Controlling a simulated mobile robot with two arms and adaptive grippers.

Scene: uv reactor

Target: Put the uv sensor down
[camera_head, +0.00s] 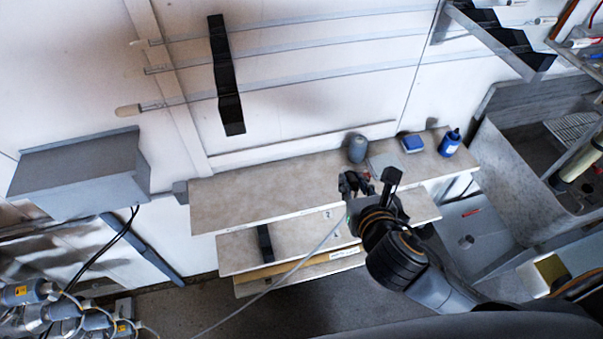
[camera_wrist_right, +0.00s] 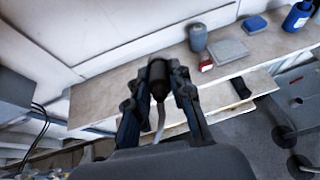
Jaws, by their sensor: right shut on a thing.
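My right gripper (camera_head: 355,183) is near the front edge of the beige shelf (camera_head: 260,192) in the head view. In the right wrist view, this gripper (camera_wrist_right: 170,75) is shut on the uv sensor (camera_wrist_right: 158,78), a dark cylinder with a pale cable hanging from it. The fingers stand on both sides of the sensor. In the head view the sensor is hard to tell from the dark fingers, and a thin cable runs from there to the lower left. Whether the sensor touches the shelf cannot be told. My left gripper is not in view.
On the shelf's right part stand a grey container (camera_head: 357,149), a flat grey plate (camera_head: 386,162), a blue box (camera_head: 411,143) and a blue bottle (camera_head: 449,143). A small red item (camera_wrist_right: 206,63) is beside the grey container. The shelf's left half is clear. A sink (camera_head: 540,180) is at right.

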